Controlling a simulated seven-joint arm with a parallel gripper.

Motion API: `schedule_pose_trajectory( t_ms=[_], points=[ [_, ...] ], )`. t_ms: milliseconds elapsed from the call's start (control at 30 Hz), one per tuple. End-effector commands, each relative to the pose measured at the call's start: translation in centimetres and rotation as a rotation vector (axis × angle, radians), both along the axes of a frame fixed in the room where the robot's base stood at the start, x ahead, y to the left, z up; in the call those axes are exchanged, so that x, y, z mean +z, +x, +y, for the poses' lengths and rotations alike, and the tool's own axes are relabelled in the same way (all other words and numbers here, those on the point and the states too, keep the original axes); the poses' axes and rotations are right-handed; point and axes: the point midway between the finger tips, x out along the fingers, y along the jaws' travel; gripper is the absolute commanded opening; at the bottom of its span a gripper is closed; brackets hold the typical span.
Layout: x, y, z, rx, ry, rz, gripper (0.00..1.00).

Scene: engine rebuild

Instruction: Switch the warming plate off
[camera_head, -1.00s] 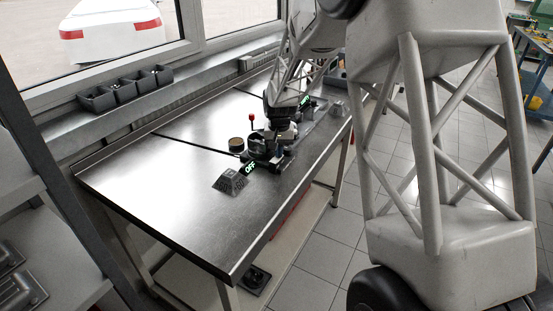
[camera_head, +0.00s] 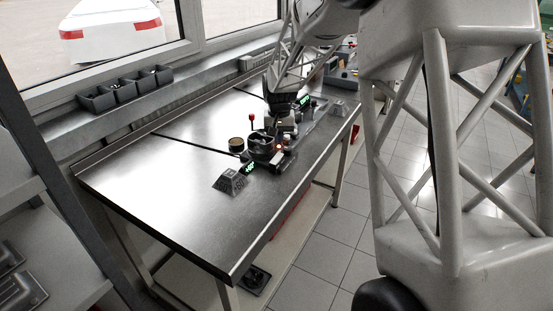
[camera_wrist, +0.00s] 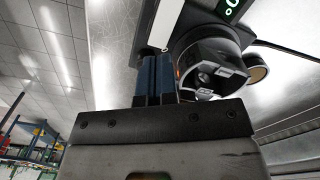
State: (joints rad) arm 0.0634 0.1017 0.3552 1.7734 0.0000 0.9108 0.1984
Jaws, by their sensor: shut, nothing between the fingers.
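The warming plate (camera_head: 268,158) is a dark low unit on the steel bench, with a dark round pot-like part (camera_head: 261,142) on top. A small orange-red light (camera_head: 278,147) glows at its right side. A small green display (camera_head: 249,168) is lit at its near end; its text is too small to read. In the wrist view the round part (camera_wrist: 207,62) stands right of my fingers, with part of a green display (camera_wrist: 230,7) above it. My gripper (camera_wrist: 153,72) is shut and empty, its blue fingers together. In the head view my gripper (camera_head: 288,126) is just beyond the light; contact cannot be told.
A red-knobbed lever (camera_head: 252,118) and a brown-topped round tin (camera_head: 236,144) stand left of the plate. A grey pyramid-shaped block (camera_head: 230,181) is nearer. Another green display (camera_head: 303,100) lies behind. The bench's near left (camera_head: 160,190) is clear.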

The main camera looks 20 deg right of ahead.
Motion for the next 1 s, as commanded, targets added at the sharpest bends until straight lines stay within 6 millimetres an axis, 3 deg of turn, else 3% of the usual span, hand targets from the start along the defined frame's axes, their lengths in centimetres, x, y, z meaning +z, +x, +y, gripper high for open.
schedule_pose_trajectory(
  t_ms=[333, 767, 1000],
  points=[
    [1.8, 0.0, 0.0, 0.0, 0.0, 0.0, 0.0],
    [2.0, 0.0, 0.0, 0.0, 0.0, 0.0, 0.0],
    [3.1, -1.3, 0.2, 0.007, -0.001, -0.007, 0.0]
  ],
)
